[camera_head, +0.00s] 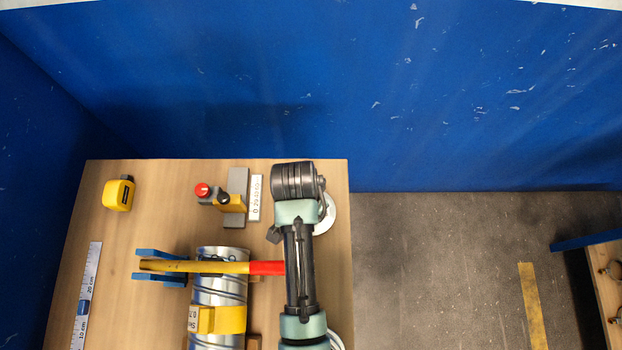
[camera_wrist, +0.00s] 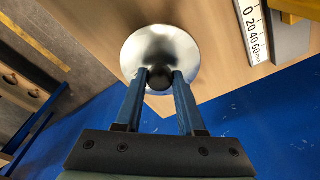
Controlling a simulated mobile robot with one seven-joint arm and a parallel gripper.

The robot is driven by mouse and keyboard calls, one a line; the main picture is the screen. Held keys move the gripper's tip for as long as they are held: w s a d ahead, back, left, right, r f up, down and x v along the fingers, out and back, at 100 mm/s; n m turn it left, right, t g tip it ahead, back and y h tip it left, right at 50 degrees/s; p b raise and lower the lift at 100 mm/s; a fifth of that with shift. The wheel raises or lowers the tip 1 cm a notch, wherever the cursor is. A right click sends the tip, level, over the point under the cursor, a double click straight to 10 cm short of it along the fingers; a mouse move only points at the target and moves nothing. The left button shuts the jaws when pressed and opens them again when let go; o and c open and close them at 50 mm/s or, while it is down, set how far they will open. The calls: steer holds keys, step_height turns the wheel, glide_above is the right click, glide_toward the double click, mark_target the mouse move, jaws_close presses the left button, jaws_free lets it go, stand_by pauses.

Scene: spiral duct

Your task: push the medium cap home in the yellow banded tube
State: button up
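A silver spiral tube (camera_head: 218,290) with a yellow band (camera_head: 229,319) lies on the wooden table, running down out of the picture. A round silver cap (camera_wrist: 160,50) with a dark knob (camera_wrist: 159,78) lies near the table's edge; in the head view its pale rim (camera_head: 328,214) shows beside my wrist. I cannot tell whether it is the medium one. My gripper (camera_wrist: 160,74) is over the cap, its two blue fingertips on either side of the knob. Whether they grip it is unclear. In the head view my arm hides the fingers.
A yellow and red bar (camera_head: 225,267) lies across the tube, near a blue bracket (camera_head: 160,281). A tape measure (camera_head: 119,193), a red-button device (camera_head: 222,199) and a ruler (camera_head: 86,293) lie on the table (camera_head: 130,230).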

jaws_close()
stand_by(0.9)
